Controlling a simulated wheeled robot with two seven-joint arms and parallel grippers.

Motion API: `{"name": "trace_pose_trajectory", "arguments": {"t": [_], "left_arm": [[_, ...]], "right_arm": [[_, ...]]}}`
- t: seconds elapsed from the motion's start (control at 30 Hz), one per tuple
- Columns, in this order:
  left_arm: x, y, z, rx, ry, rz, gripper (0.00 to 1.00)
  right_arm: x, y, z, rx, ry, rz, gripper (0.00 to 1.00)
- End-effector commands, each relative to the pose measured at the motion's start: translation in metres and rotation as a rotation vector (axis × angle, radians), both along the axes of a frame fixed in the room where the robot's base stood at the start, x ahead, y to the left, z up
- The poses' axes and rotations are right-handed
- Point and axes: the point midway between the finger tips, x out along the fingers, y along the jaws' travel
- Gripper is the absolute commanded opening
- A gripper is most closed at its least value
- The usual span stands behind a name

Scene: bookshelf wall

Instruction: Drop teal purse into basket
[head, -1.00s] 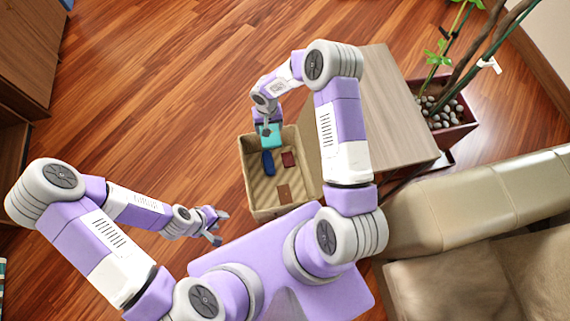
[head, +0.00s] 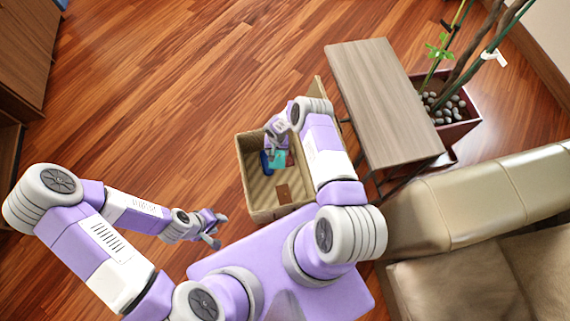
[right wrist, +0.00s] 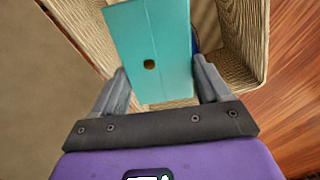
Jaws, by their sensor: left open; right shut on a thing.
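The teal purse (head: 279,159) is held by my right gripper (head: 276,146) above or just inside the basket; the exact height is hard to tell. In the right wrist view the purse (right wrist: 150,50) sits between the two fingers of my right gripper (right wrist: 158,88), with a small dark round spot on its face. The tan woven basket (head: 262,211) stands on the floor, and its wall (right wrist: 240,40) shows in the right wrist view. My left gripper (head: 213,227) is open and empty, left of the basket and well apart from it.
A blue item (head: 266,164) and a brown patch or item (head: 283,193) are in the basket. A wooden table (head: 385,100) stands right of it, with a potted plant (head: 455,115) beyond. A beige sofa (head: 470,210) is at lower right. The wooden floor left of the basket is clear.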

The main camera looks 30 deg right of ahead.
Motion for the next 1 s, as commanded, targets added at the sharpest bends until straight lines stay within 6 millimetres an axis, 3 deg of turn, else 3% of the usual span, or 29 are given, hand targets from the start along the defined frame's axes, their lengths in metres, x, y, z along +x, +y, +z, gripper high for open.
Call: {"name": "trace_pose_trajectory", "arguments": {"t": [0.03,0.23,0.6,0.63,0.7,0.77,1.0], "left_arm": [[0.0,0.0,-0.009,0.0,0.0,0.0,0.43],[0.0,0.0,-0.027,0.0,0.0,0.0,0.43],[0.0,0.0,-0.029,0.0,0.0,0.0,0.43],[0.0,0.0,-0.029,0.0,0.0,0.0,0.43],[0.0,0.0,-0.029,0.0,0.0,0.0,0.43],[0.0,0.0,-0.029,0.0,0.0,0.0,0.43],[0.0,0.0,-0.028,0.0,0.0,0.0,0.43]], "right_arm": [[0.0,0.0,-0.011,0.001,0.0,-0.001,0.43],[0.0,0.0,-0.033,0.001,0.0,-0.001,0.43],[0.0,0.0,-0.037,0.0,0.001,-0.001,0.43],[0.0,0.0,-0.037,0.0,0.001,-0.001,0.8],[0.0,0.0,-0.037,0.0,0.001,-0.001,0.91],[0.0,0.0,-0.037,0.0,0.001,-0.001,1.0],[0.0,0.0,-0.035,0.0,0.001,0.0,1.0]]}}
